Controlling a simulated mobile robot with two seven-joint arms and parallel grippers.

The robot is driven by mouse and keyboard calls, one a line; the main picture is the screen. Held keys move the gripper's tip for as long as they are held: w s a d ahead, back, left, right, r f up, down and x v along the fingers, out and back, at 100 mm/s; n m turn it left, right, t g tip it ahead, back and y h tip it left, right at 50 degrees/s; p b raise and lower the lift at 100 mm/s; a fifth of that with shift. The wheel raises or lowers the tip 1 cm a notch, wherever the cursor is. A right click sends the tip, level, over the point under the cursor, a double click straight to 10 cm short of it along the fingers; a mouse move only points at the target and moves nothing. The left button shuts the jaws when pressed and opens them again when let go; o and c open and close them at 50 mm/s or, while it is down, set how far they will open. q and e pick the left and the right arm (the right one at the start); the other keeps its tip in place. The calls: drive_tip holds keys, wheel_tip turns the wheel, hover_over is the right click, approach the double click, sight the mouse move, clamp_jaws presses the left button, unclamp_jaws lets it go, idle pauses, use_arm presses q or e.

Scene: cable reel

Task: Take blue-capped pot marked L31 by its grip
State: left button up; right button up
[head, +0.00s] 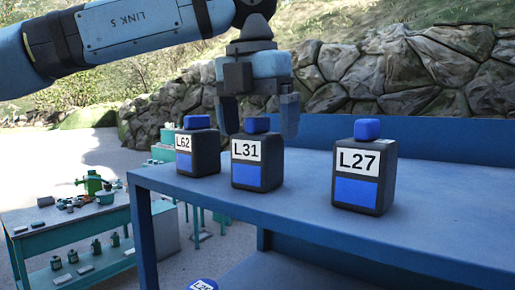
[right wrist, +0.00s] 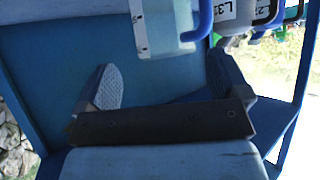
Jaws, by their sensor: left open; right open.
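The pot marked L31 (head: 257,163) stands upright on the blue table, a dark block with a white label, a blue panel and a blue cap (head: 257,125) on top. My left gripper (head: 259,125) is open and points down over it, one finger on each side of the cap in the picture. I cannot tell whether the fingers touch the cap. My right gripper (right wrist: 165,75) shows only in the right wrist view, open, with nothing between its fingers, over a blue surface.
Similar blue-capped pots L62 (head: 198,150) and L27 (head: 364,175) stand left and right of L31. The blue table (head: 440,225) is clear right of L27. A green workbench (head: 40,240) stands at left. In the right wrist view, a pale container (right wrist: 165,25) lies beyond the fingers.

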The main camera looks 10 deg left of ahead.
use_arm(q)
drive_tip(key=shift+w+f, duration=0.25)
drive_tip(key=shift+f, duration=0.5)
drive_tip(key=shift+s+d, duration=0.1)
drive_tip(key=shift+c, duration=1.1)
drive_tip(key=c, duration=0.9)
drive_tip(key=shift+r, duration=0.15)
